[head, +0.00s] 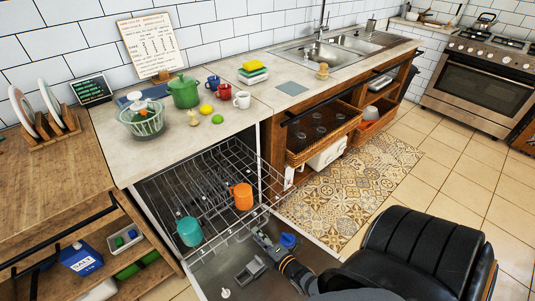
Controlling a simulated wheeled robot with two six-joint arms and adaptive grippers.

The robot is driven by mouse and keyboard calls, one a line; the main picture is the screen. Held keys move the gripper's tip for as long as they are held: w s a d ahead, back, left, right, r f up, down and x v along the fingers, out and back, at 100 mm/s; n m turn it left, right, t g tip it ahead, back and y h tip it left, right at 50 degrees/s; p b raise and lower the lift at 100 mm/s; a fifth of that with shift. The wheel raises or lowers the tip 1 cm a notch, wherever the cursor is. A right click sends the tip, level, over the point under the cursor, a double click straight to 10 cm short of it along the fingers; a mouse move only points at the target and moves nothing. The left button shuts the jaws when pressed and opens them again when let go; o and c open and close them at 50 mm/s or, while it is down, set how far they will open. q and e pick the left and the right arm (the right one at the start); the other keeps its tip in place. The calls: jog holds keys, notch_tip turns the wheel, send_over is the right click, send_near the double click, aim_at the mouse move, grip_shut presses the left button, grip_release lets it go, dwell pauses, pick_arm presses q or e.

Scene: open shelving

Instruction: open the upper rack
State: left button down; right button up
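The dishwasher under the counter stands open, its door (225,262) folded down. A wire rack (152,207) shows in its opening. I cannot tell clearly where the upper rack ends and a lower one begins. An orange mug (242,196) and a teal mug (189,231) sit among the wires. My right gripper (259,234) is over the open door, close to the rack's front edge and below the orange mug in the picture. I cannot tell whether it touches the wire, or whether its fingers are open. My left gripper is out of view.
A blue item (288,240) shows beside my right gripper. A black chair (415,250) stands at the lower right. The counter above holds a green pot (184,91), a salad spinner (142,119) and mugs. A wooden shelf unit (50,185) borders the left side.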

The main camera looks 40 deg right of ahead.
jog(key=v, duration=1)
jog(key=shift+s, duration=0.1)
